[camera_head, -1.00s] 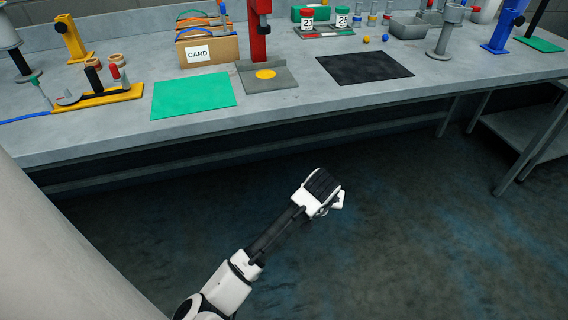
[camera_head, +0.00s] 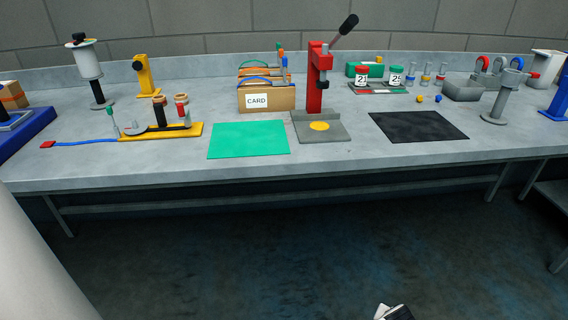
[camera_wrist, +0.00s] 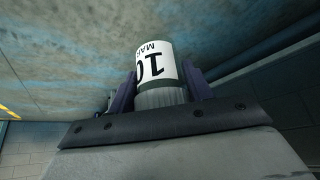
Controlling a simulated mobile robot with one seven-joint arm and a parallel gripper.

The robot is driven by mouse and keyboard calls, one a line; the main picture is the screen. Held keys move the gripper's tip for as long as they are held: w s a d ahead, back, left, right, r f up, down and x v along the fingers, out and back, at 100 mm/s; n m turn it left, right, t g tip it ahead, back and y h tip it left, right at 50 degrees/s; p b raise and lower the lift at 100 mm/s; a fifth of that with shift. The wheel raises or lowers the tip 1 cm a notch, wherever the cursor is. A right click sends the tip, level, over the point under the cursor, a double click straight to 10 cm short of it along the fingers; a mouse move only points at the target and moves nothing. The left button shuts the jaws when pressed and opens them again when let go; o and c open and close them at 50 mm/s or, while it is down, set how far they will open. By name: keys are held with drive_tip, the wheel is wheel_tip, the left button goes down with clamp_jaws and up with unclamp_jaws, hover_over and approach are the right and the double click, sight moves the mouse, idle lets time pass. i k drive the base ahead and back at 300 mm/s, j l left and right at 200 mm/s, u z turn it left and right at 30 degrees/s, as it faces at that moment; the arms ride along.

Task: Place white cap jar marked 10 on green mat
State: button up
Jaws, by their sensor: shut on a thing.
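A jar (camera_wrist: 156,62) with a white label reading "10" is between the fingers of my gripper (camera_wrist: 158,92) in the wrist view, and the gripper is shut on it. A grey section shows at the jar's end nearest the gripper; I cannot tell its cap. In the head view only a small piece of my arm shows at the bottom edge, and the jar is out of sight there. The green mat (camera_head: 249,139) lies flat and bare on the grey bench, left of the red press.
The red press (camera_head: 316,90) stands right of the green mat, and a card box (camera_head: 268,99) stands behind it. A yellow stand (camera_head: 160,132) is to its left. A black mat (camera_head: 418,125) and jars marked 21 (camera_head: 361,76) and 25 (camera_head: 396,77) are farther right.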

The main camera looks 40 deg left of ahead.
sight(250, 136)
drive_tip(key=u, duration=0.35)
drive_tip(key=k+l+u, duration=0.1)
drive_tip(key=u, duration=0.25)
drive_tip(key=k+u, duration=0.15)
drive_tip(key=u, duration=0.2)
